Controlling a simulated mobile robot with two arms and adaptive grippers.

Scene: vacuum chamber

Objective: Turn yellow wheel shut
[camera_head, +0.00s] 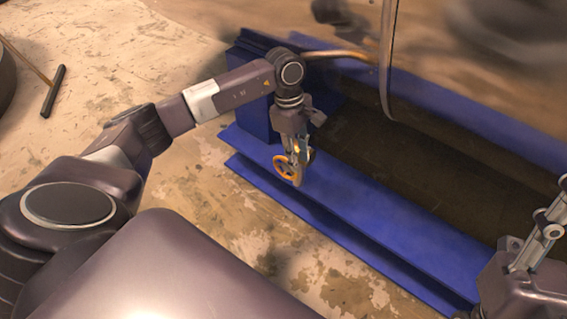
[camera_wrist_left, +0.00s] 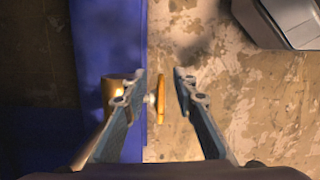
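The yellow wheel (camera_head: 283,170) is small and spoked, by the outer side of the blue frame in the head view. In the left wrist view the wheel (camera_wrist_left: 185,96) shows edge-on, with a short pale stem on its left. My left gripper (camera_head: 297,160) points down at the wheel and partly hides it.
The blue frame (camera_head: 375,210) runs diagonally to the lower right. A copper-coloured pipe (camera_wrist_left: 117,92) stands beside the left finger. A curved metal rim (camera_head: 387,65) and large blurred chamber body are above. The stained floor (camera_head: 270,235) in front is open.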

